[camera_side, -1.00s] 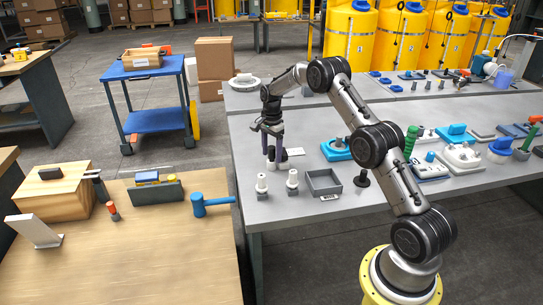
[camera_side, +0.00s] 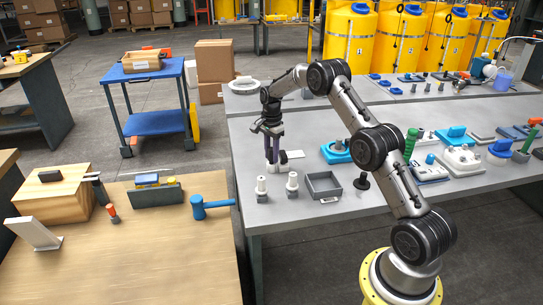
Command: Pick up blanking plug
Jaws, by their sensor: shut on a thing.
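My gripper (camera_side: 273,158) points down over the left part of the grey table, its dark fingers shut on a small white plug (camera_side: 283,157). The plug is mostly hidden by the fingers, and it is too small to tell whether it is clear of the grey block below it. Two similar white plugs stand upright on small grey blocks in front of my gripper, one on the left (camera_side: 261,184) and one on the right (camera_side: 292,181). I cannot tell from their looks which one is the blanking plug.
An open grey tray (camera_side: 323,196) stands right of the upright plugs, with a black knobbed part (camera_side: 362,182) beside it. A blue-based fitting (camera_side: 336,152) lies farther right. A white flat label (camera_side: 295,154) lies close behind the gripper. My arm crosses the table's right side.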

